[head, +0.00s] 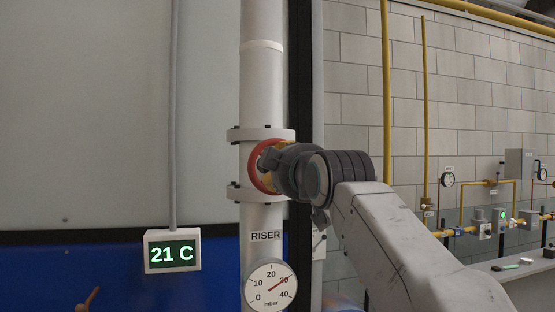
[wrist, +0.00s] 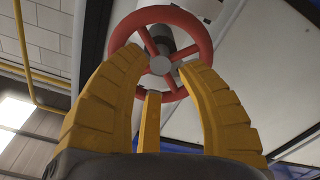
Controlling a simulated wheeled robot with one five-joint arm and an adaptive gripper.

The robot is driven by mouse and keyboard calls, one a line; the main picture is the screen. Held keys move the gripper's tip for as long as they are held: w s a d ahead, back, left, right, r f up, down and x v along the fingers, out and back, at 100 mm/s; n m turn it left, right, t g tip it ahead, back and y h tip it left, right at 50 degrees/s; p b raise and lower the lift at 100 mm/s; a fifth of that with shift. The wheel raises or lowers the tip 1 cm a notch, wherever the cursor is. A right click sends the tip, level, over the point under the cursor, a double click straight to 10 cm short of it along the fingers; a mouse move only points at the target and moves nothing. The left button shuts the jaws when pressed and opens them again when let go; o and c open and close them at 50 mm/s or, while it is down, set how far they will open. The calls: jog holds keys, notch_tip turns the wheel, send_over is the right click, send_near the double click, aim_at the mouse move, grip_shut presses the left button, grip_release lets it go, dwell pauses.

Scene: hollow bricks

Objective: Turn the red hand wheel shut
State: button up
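The red hand wheel (head: 254,160) sits on the white riser pipe between two flanges, mostly hidden behind my gripper in the head view. In the wrist view the wheel (wrist: 202,32) shows its rim, spokes and grey hub ahead of my fingers. My gripper (wrist: 160,58) has yellow fingers, two large curved ones and a thinner one in the middle. The large fingertips are apart, with the hub visible between them, and they overlap the wheel's lower part. Whether they touch the rim is hard to tell. In the head view my gripper (head: 268,168) is right at the wheel.
A round mbar gauge (head: 269,286) is on the riser (head: 262,90) below the wheel, its needle near 30. A display box (head: 172,251) reading 21 C is to the left. Yellow pipes (head: 387,100) and a grey ledge (head: 525,268) stand right.

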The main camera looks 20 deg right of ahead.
jog(key=shift+w+p, duration=0.3)
jog(key=shift+w, duration=1.05)
jog(key=shift+c, duration=0.3)
grip_shut()
